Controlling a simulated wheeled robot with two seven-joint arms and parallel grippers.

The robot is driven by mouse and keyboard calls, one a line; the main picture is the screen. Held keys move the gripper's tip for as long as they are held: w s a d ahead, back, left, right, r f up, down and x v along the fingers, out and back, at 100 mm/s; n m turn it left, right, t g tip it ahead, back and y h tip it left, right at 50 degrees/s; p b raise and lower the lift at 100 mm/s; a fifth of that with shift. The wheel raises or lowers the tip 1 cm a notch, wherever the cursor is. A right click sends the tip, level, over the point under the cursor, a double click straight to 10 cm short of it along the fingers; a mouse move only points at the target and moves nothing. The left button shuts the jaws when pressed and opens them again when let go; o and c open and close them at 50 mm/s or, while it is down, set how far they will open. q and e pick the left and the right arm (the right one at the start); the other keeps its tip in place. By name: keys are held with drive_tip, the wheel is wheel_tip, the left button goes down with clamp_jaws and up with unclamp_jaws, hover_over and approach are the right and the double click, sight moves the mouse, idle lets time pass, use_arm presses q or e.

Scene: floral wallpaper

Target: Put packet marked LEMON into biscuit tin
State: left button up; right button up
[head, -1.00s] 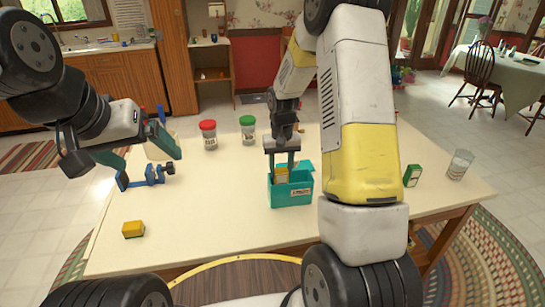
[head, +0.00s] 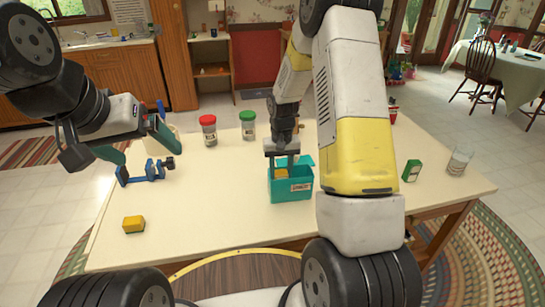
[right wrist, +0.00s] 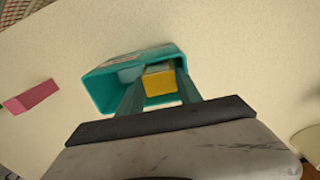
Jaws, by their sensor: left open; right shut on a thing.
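The biscuit tin is a teal open box (head: 291,189) with a label on its front, near the middle of the table. My right gripper (head: 284,166) points down into it, shut on a yellow packet (head: 281,174). In the right wrist view the yellow packet (right wrist: 158,84) sits between the fingers, inside the walls of the teal tin (right wrist: 103,88). I cannot read its marking or tell if it touches the tin's floor. Another yellow packet (head: 133,225) lies at the front left of the table. My left gripper (head: 122,152) is open and empty above the left side.
A blue clamp-like tool (head: 146,172) lies below my left gripper. A red-lidded jar (head: 209,131) and a green-lidded jar (head: 248,125) stand at the back. A green packet (head: 412,171) and a glass (head: 459,161) stand right. A pink block (right wrist: 30,97) shows in the right wrist view.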

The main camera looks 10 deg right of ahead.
drive_tip(key=shift+f, duration=0.55)
drive_tip(key=o, duration=0.9)
drive_tip(key=shift+c, duration=0.2)
drive_tip(key=c, duration=0.4)
drive_tip(key=shift+r, duration=0.1)
drive_tip(key=shift+r, duration=4.4)
